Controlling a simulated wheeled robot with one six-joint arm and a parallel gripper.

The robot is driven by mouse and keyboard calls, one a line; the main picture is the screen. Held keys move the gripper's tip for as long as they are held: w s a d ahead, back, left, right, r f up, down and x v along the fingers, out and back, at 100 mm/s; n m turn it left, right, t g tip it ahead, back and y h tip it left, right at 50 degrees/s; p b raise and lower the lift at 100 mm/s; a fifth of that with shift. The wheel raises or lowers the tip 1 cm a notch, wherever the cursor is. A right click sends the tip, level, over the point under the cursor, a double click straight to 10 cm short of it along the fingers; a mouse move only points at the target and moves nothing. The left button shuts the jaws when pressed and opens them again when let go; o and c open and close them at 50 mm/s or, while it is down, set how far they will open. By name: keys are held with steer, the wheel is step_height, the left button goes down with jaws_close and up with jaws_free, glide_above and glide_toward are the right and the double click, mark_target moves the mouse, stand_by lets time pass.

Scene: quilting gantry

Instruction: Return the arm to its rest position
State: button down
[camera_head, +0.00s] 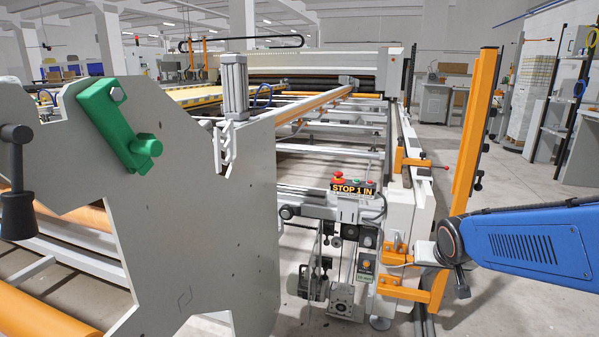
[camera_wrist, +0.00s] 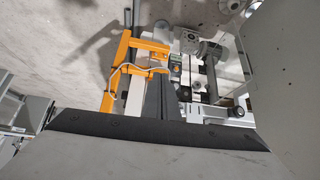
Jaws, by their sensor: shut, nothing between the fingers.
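My gripper (camera_wrist: 160,80) shows in the wrist view as a dark tapered shape above a black-edged grey surface. Its fingers are shut with nothing between them. Behind it are an orange bracket (camera_wrist: 121,62) and a small control box (camera_wrist: 176,64); the picture does not settle whether it touches them. In the head view my blue arm (camera_head: 530,247) reaches in from the right edge. Its dark round joint is beside the lower orange bracket (camera_head: 405,292) at the machine's corner. I cannot make out the fingers clearly in the head view.
The quilting machine frame (camera_head: 330,125) runs away behind the corner. A large grey side plate (camera_head: 205,225) with a green block (camera_head: 118,125) fills the left. An orange post (camera_head: 474,125) stands upright near my arm. Open floor (camera_head: 535,185) lies to the right, before shelves and cabinets.

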steer(key=s+a+r+n+g, duration=0.1)
steer(key=s+a, duration=0.1)
steer(key=s, duration=1)
steer(key=s+a+r+n+g+y, duration=0.1)
steer(key=s+a, duration=0.1)
steer(key=s, duration=1)
steer(key=shift+a, duration=0.3)
steer(key=shift+s, duration=0.15)
